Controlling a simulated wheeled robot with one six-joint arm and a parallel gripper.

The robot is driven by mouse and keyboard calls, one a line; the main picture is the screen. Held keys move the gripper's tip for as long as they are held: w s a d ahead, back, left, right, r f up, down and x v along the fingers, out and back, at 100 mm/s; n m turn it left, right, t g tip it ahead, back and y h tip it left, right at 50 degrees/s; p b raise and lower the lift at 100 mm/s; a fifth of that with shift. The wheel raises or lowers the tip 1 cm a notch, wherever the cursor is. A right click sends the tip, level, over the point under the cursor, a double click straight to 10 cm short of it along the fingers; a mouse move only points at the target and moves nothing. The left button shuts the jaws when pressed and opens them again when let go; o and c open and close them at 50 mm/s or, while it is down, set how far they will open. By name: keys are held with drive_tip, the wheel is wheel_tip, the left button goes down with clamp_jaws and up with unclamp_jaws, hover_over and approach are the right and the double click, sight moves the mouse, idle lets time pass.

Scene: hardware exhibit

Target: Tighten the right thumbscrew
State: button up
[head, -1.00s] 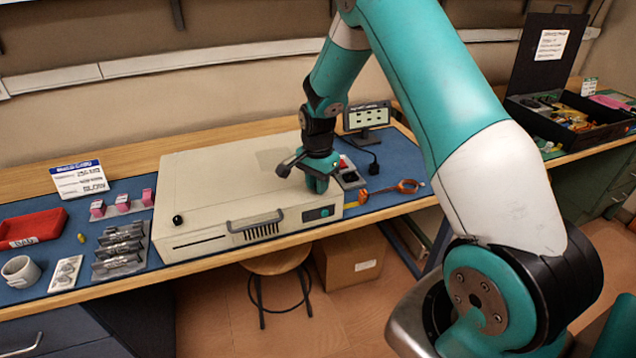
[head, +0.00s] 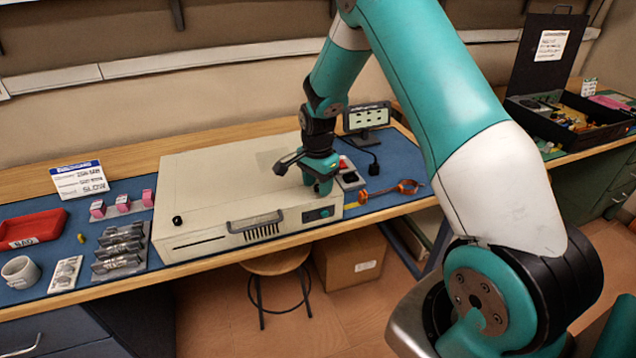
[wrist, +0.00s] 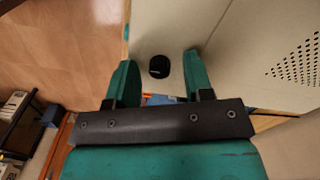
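The large beige case (head: 215,190) lies on the blue mat, with a handle and slots on its front. The right thumbscrew, a black round knob (wrist: 159,66), shows in the wrist view near the edge of the case top. My gripper (head: 324,190) points down over the right front of the case, and hides this knob in the head view. In the wrist view the fingers of my gripper (wrist: 159,63) are apart, one on each side of the knob, with a visible gap to both. The left thumbscrew (head: 177,221) is a black knob at the case's front left corner.
A small display (head: 367,117) stands behind the gripper. An orange tool (head: 394,189) lies right of the case. A red bin (head: 32,229), a mug (head: 20,271) and grey modules (head: 120,248) are on the left. An open black case (head: 570,120) is at far right.

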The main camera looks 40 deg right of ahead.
wheel_tip(320, 180, up, 17)
drive_tip(key=b, duration=0.1)
drive_tip(key=shift+r+b, duration=0.2)
drive_tip(key=shift+b, duration=0.2)
idle(0.5)
drive_tip(key=s+a+r+n+y, duration=0.2)
drive_tip(key=s+a+r+n, duration=0.2)
drive_tip(key=s+a+n, duration=1.1)
drive_tip(key=s+a+n+y, duration=0.2)
drive_tip(key=s+a+n, duration=0.6)
drive_tip(key=s, duration=0.5)
drive_tip(key=shift+s+a, duration=0.15)
drive_tip(key=shift+a, duration=0.4)
